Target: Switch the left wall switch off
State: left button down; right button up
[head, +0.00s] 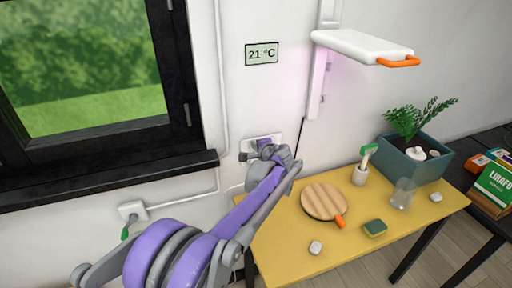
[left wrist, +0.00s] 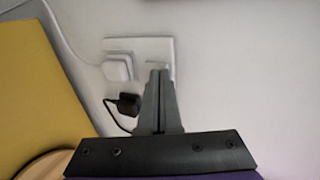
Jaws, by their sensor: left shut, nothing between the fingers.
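A white wall plate (head: 249,145) is on the wall right of the window, above the yellow table's left end. My left gripper (head: 270,152) is in front of it and hides much of it. The plate also shows in the left wrist view (left wrist: 150,44), with a white plug (left wrist: 117,67) and a black plug (left wrist: 127,103) at its left side. My left gripper's fingers (left wrist: 159,72) are shut, empty, with tips over the plate. They hide part of it; whether they touch it I cannot tell. My right gripper is not in view.
The yellow table (head: 285,245) bears a round wooden board (head: 322,200), a sponge (head: 375,228), a glass (head: 402,195) and a planter (head: 440,165). A white lamp (head: 360,46) juts out above.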

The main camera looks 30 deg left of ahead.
pick_arm(q)
jog(key=shift+w+a+r, duration=0.15)
jog(key=shift+w+a, duration=0.15)
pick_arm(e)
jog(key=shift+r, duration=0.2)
pick_arm(q)
jog(key=shift+r+p, duration=0.55)
jog(key=shift+r, duration=0.3)
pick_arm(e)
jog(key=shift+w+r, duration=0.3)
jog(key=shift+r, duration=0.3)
pick_arm(q)
jog(key=shift+s+d, duration=0.1)
jog(key=shift+s, duration=0.05)
